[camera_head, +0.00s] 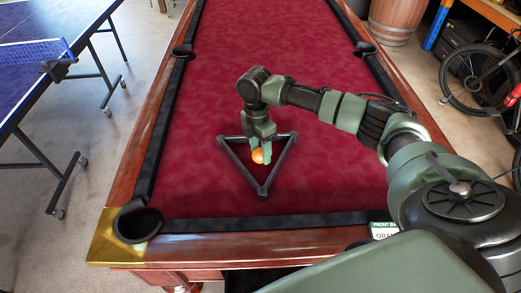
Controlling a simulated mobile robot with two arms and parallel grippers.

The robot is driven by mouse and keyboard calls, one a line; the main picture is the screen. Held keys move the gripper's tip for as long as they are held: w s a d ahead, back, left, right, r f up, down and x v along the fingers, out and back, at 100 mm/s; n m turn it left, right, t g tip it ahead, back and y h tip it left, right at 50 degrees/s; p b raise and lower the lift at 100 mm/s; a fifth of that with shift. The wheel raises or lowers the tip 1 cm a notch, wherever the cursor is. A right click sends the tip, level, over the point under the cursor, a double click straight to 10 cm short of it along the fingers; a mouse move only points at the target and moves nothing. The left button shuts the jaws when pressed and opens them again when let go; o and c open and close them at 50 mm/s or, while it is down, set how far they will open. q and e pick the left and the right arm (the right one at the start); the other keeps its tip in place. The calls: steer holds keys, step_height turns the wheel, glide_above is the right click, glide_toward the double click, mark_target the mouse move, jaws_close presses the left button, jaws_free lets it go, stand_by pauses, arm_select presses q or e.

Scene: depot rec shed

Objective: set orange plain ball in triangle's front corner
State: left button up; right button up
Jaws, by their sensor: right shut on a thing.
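The orange ball (257,156) is between the fingers of my right gripper (261,153), which is shut on it. The ball is partly hidden by the fingers. The black triangle (240,175) lies on the red cloth of the pool table (200,190), with one corner pointing toward me. The gripper and ball are over the inside of the triangle, nearer its far side than its front corner. I cannot tell whether the ball touches the cloth. My left gripper is not in view.
A corner pocket (138,222) is at the table's near left. A blue table-tennis table (40,60) stands at left. The cloth around the triangle is clear.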

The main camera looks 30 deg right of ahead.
mark_target(260, 157)
steer(key=shift+f, duration=0.15)
steer(key=shift+f, duration=1.45)
steer(key=shift+f+b, duration=1.05)
steer(key=shift+f, duration=0.85)
stand_by(0.3)
steer(key=o, duration=1.6)
steer(key=shift+c, duration=0.2)
steer(key=shift+r, duration=0.15)
steer(key=r, duration=0.2)
steer(key=r+b, duration=0.1)
steer(key=r, duration=0.4)
steer(key=shift+w+r, duration=0.3)
steer(key=shift+w, duration=0.1)
